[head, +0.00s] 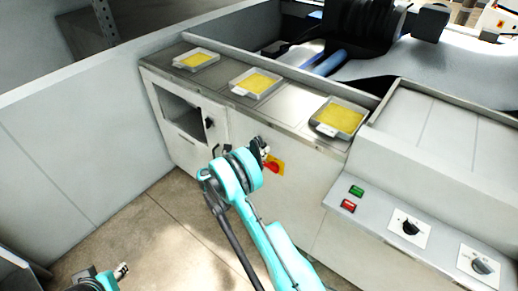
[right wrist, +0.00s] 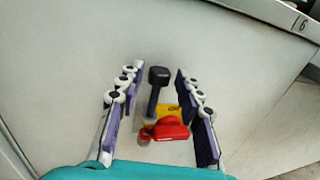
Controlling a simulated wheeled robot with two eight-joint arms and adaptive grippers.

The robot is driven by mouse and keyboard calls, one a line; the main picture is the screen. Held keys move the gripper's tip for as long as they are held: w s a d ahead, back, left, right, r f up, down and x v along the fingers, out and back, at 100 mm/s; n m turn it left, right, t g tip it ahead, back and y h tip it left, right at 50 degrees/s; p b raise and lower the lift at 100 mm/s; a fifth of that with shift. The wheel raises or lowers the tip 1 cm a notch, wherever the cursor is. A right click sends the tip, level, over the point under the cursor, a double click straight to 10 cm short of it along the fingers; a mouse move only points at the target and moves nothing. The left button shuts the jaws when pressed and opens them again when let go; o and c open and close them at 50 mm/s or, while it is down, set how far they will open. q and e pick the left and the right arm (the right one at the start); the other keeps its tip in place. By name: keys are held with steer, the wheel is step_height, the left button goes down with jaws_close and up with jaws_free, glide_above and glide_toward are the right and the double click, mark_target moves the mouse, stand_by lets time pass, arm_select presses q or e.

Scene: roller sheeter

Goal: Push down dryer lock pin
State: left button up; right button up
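A dark pin with a black knob (right wrist: 158,76) stands out from the light cabinet front in the right wrist view. I take it to be the dryer lock pin. My right gripper (right wrist: 155,84) is open, with its purple-padded fingers on both sides of the pin and a gap on each side. In the head view the right gripper (head: 262,147) is at the cabinet front, and the pin cannot be made out there. My left gripper (head: 122,270) is low at the bottom left, away from the cabinet; its finger opening is too small to judge.
A red handle (right wrist: 170,129) on a yellow plate sits just below the pin; it also shows in the head view (head: 272,167). An open compartment (head: 181,112) is to the left. Several trays with yellow contents (head: 340,118) rest on the counter. Buttons and knobs (head: 408,228) are at right.

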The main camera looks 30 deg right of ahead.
jaws_close()
step_height(320, 180, down, 6)
steer(key=shift+r+b, duration=0.15)
steer(key=shift+b, duration=0.9)
steer(key=shift+o, duration=2.2)
jaws_free()
steer(key=s+a, duration=0.2)
steer(key=a, duration=1)
